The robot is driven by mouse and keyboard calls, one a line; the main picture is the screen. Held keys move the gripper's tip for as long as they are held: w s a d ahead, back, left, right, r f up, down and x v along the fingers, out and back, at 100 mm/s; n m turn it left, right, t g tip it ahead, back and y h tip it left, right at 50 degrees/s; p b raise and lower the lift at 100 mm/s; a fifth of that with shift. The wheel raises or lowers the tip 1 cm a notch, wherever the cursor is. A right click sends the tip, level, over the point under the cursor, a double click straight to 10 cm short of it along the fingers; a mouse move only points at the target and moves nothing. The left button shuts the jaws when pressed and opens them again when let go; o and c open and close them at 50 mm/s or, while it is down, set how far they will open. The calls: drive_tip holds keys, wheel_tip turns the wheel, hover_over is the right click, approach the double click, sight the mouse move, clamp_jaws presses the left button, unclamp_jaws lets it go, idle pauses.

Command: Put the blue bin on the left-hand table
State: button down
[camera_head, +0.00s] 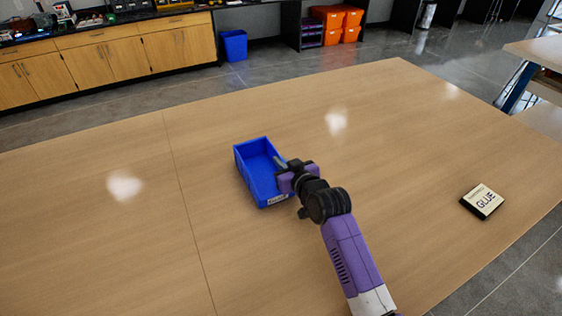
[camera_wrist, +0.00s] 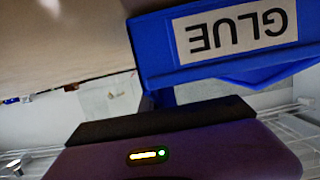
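The blue bin (camera_head: 247,171) is an open-topped, oblong box with a label on its near short wall. It appears upright over the right-hand table (camera_head: 400,110), just right of the seam. I cannot tell whether it rests on the top. My gripper (camera_head: 284,166) is at its right long wall, with one dark finger showing over the bin's inside. Whether the fingers are closed on the wall is hidden. In the wrist view the bin (camera_wrist: 157,55) shows its GLUE label upside down. The left-hand table (camera_head: 90,220) is bare.
Beyond the tables are wooden cabinets (camera_head: 110,62), a blue waste bin (camera_head: 234,45) on the floor and orange crates (camera_head: 335,22). The tables join at a thin seam.

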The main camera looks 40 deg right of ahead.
drive_tip(key=shift+f, duration=0.15)
drive_tip(key=c, duration=1.7)
unclamp_jaws()
drive_tip(key=b+v, duration=0.1)
drive_tip(key=v, duration=1)
drive_tip(key=shift+s+b, duration=0.15)
drive_tip(key=shift+b, duration=0.15)
drive_tip(key=shift+s+a+r, duration=0.15)
drive_tip(key=shift+s+r, duration=0.15)
